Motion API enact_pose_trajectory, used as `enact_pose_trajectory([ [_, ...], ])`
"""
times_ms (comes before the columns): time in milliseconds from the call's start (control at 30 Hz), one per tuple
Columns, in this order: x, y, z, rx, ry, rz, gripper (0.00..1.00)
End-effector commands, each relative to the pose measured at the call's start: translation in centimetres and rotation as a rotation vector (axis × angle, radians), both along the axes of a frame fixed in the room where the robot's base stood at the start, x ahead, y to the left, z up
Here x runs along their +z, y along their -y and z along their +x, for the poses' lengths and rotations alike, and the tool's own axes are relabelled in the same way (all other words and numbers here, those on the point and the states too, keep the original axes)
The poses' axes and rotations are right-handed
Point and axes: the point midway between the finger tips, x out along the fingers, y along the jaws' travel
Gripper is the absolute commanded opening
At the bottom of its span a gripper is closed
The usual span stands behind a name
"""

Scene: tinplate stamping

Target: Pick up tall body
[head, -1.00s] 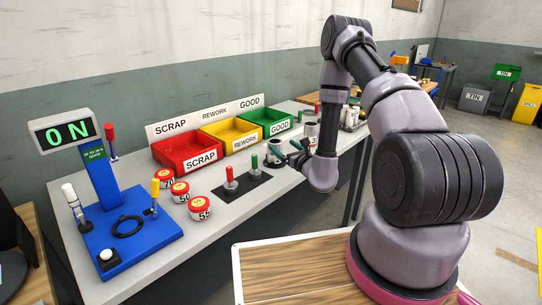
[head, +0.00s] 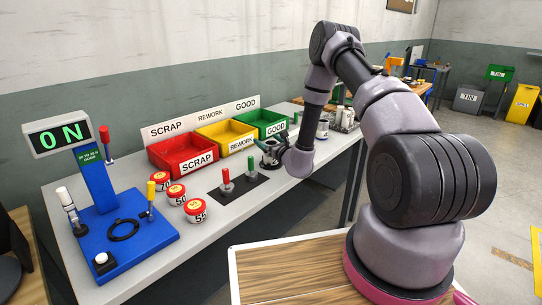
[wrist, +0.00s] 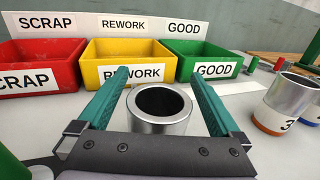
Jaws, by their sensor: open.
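A hollow metal can (wrist: 158,127), open at the top, stands upright on the bench between my gripper's fingers in the wrist view. My gripper (wrist: 158,76) is open, with one teal finger on each side of the can. I cannot tell whether either finger touches it. The lower part of the can is hidden behind the gripper's palm. In the head view my gripper (head: 270,150) is at this can, just in front of the bins. I cannot tell from labels which is the tall body.
Red SCRAP (head: 182,168), yellow REWORK (head: 240,147) and green GOOD (head: 277,133) bins stand behind. A black plate with red (head: 226,181) and green (head: 250,166) handled gauges lies left of the gripper.

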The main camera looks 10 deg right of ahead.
Motion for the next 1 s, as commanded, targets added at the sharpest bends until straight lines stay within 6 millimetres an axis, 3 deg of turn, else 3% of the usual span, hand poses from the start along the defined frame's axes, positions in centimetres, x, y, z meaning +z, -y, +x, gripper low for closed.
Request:
enact_pose_trajectory([
  [100, 0.0, 0.0, 0.0, 0.000, 0.000, 0.000, 1.00],
  [367, 0.0, 0.0, 0.0, 0.000, 0.000, 0.000, 0.01],
  [733, 0.6, 0.0, 0.0, -0.001, 0.002, 0.001, 0.00],
  [1000, 4.4, 0.0, 0.0, 0.000, 0.003, 0.000, 0.00],
])
